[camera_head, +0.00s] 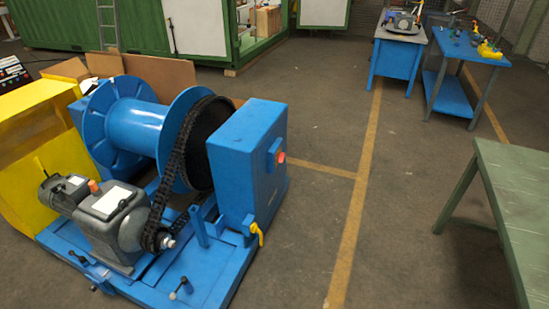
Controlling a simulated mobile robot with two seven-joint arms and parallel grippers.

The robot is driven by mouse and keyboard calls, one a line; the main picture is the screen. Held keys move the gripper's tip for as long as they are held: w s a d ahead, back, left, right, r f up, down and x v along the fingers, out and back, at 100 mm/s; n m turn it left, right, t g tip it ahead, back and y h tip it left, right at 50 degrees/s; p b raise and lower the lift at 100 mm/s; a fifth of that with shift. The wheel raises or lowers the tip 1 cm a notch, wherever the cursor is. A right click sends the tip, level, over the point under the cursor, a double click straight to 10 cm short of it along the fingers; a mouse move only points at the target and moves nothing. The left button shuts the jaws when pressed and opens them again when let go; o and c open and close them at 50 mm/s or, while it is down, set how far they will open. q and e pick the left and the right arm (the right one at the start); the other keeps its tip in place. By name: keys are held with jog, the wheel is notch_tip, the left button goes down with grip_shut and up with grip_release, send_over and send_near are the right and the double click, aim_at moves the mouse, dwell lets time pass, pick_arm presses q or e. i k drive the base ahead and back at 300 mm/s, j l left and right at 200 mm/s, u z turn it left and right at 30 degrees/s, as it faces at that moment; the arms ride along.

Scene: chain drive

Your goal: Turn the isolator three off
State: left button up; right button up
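A blue winch machine stands at the left, with a large drum (135,128) and a black chain (178,165) running down to a small sprocket beside a grey gearmotor (112,215). A tall blue box (235,165) stands at the drum's right end. A small blue switch housing with a red knob (281,157) is on the box's right face. I cannot read any label, so I cannot tell which isolator is number three or how the knob is set. Neither of my grippers is in view.
A yellow lever (257,233) sits low on the box. A black control panel (12,75) is at the far left edge. A green table (515,195) stands at the right; blue benches (397,58) are at the back. The floor between (320,215) is clear.

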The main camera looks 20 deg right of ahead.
aim_at(280, 157)
jog(key=i+l+u, duration=0.1)
jog(key=l, duration=0.25)
jog(key=i+l+u, duration=0.1)
jog(key=i+l, duration=0.15)
jog(key=l, duration=0.15)
jog(key=i+l, duration=0.15)
jog(key=l, duration=0.2)
jog(key=i+l+u, duration=0.15)
jog(key=l, duration=0.25)
jog(key=i+l+u, duration=0.1)
jog(key=l, duration=0.3)
jog(key=i+l+u, duration=0.1)
jog(key=l, duration=0.3)
jog(key=i+l+u, duration=0.1)
jog(key=l, duration=0.35)
jog(key=i+l, duration=0.15)
jog(key=i, duration=0.15)
jog(key=i+l+u, duration=0.1)
jog(key=i, duration=0.25)
